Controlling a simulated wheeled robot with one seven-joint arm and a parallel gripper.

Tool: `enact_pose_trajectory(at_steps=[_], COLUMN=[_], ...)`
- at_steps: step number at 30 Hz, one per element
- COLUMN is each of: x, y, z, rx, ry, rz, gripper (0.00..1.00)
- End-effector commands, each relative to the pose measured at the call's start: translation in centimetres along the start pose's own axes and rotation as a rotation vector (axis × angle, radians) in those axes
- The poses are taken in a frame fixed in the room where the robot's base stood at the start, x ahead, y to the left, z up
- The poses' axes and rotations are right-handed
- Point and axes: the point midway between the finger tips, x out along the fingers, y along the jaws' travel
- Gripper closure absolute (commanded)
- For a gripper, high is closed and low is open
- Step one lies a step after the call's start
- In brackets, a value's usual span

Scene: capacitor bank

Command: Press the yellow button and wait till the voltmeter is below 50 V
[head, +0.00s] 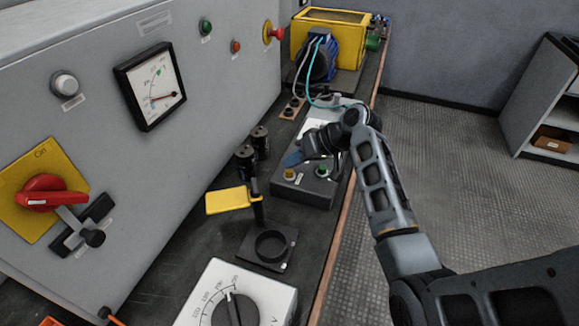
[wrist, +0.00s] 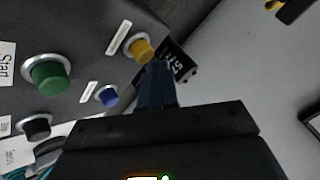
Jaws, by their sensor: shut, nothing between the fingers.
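The yellow button (head: 289,174) sits on the dark control box (head: 305,190) on the bench, and it also shows in the wrist view (wrist: 140,48). My gripper (head: 292,159) is shut and empty, its blue fingertips just above the yellow button. In the wrist view the fingertips (wrist: 157,68) reach the button's lower right edge; I cannot tell if they touch it. A small display (wrist: 178,62) with light digits lies beyond the fingertips, turned and partly hidden; its reading is unclear. A dial meter (head: 150,86) is on the grey panel, its red needle pointing right; its scale is unreadable.
A green button (wrist: 48,75), a blue button (wrist: 107,95) and a black knob (wrist: 36,126) are near the fingertips. Black cylinders (head: 253,150) and a yellow flag-like plate (head: 228,200) stand left of the box. Floor (head: 450,150) to the right is clear.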

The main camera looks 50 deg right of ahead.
Motion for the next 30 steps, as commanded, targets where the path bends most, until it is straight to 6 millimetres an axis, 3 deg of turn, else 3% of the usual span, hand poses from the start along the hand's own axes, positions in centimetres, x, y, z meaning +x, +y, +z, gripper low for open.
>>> enact_pose_trajectory(at_steps=[17, 30], x=[-0.9, -3.6], y=[-0.7, -2.7], z=[-0.7, -2.7], rx=[-0.001, -0.001], ry=[0.001, 0.002], rz=[0.000, 0.000], gripper=[1.00, 1.00])
